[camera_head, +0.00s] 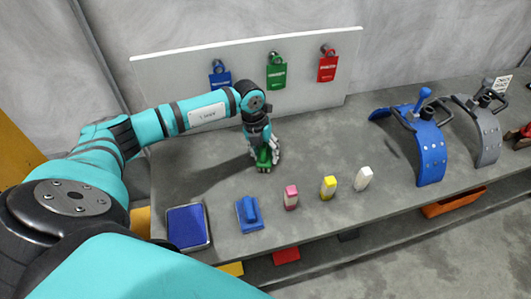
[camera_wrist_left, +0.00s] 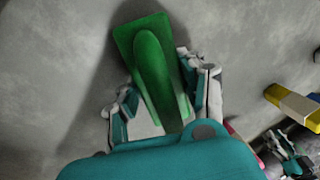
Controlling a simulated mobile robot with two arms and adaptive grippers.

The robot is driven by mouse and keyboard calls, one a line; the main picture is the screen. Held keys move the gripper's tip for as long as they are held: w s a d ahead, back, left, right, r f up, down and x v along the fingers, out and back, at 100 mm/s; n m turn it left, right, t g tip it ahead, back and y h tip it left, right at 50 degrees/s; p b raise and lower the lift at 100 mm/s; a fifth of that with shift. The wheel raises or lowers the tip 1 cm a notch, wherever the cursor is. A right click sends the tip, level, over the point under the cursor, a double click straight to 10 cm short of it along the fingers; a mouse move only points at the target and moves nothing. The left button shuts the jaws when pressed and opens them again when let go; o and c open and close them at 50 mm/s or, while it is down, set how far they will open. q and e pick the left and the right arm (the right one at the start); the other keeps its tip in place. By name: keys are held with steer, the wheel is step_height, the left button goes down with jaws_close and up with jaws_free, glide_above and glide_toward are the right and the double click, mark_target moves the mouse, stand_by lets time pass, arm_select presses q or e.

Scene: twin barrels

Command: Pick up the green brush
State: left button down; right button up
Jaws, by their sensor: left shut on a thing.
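The green brush (camera_wrist_left: 152,62) shows large in the left wrist view, a flat green plate with a rounded ridge-like handle. My left gripper (camera_wrist_left: 160,97) has its fingers on both sides of the brush and is shut on it. In the head view, the green brush (camera_head: 264,158) is partly hidden by the fingers of my left gripper (camera_head: 266,156), at or just above the grey table. I cannot tell whether the brush touches the table. My right gripper does not show in either view.
A blue brush (camera_head: 249,212), a blue pad in a tray (camera_head: 187,226) and pink (camera_head: 291,197), yellow (camera_head: 329,187) and white (camera_head: 363,178) blocks line the table's front. A white board (camera_head: 165,88) with coloured tags stands behind. Blue (camera_head: 430,150) and grey (camera_head: 484,130) curved pieces stand at right.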

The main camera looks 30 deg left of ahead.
arm_select(q)
steer(key=shift+r, duration=0.15)
step_height(320, 180, up, 10)
steer(key=shift+f+p, duration=0.15)
steer(key=shift+p, duration=0.7)
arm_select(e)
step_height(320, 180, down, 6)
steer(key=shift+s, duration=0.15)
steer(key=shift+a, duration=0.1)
